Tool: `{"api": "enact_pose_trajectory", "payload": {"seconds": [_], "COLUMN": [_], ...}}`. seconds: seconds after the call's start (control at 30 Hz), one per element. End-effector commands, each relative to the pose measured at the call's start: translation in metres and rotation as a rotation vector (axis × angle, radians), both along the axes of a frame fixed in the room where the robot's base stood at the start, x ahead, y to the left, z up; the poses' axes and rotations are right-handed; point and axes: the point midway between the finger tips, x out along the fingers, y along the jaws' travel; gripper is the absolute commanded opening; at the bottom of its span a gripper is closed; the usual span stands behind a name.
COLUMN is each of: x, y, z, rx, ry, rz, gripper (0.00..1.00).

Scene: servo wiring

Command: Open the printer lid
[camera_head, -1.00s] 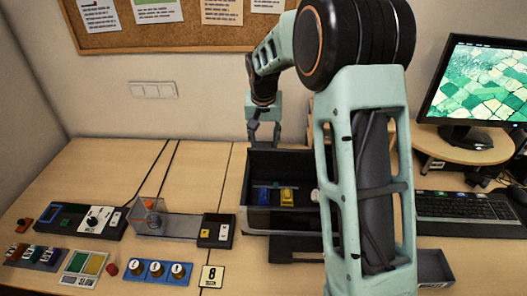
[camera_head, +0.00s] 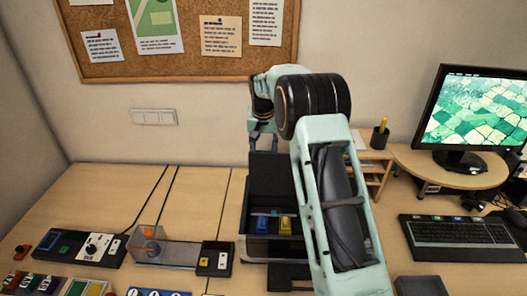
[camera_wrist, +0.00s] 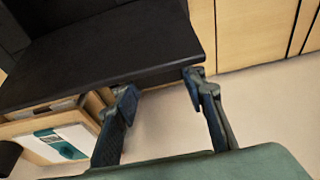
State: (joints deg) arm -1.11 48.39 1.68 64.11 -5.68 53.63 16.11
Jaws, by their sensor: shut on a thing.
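The printer is a black open-topped box (camera_head: 258,250) at the middle of the desk. Its dark lid (camera_head: 268,175) stands raised at the back, close to upright. Inside are a blue block (camera_head: 262,222) and a yellow block (camera_head: 285,224). My gripper (camera_head: 262,138) is at the lid's top edge, partly hidden behind my arm. In the wrist view, my gripper's fingertips (camera_wrist: 161,83) are spread at the edge of the black lid (camera_wrist: 105,50), shut on it. My arm covers the printer's right side.
A keyboard (camera_head: 455,242) and a monitor (camera_head: 475,110) on a round stand are at the right. A small wooden shelf (camera_head: 375,165) is behind my arm. The desk's back left is clear.

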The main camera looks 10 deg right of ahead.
Motion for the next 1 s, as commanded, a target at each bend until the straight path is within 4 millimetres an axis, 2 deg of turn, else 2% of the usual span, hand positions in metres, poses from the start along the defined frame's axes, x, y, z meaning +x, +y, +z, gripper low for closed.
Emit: {"api": "enact_pose_trajectory", "payload": {"seconds": [0.43,0.47,0.6,0.87,1.0], "x": [0.0052,0.0052,0.0042,0.0029,0.0008], "y": [-0.0022,-0.0022,-0.0016,-0.0007,-0.0001], "z": [0.0022,0.0023,0.0017,0.0014,0.0108], "rx": [-0.002,-0.002,-0.002,0.000,0.000], "ry": [-0.013,-0.013,-0.009,-0.005,-0.007], "rz": [-0.001,-0.001,-0.001,-0.001,0.000], "gripper": [0.00,0.41,0.56,0.56,0.56]}}
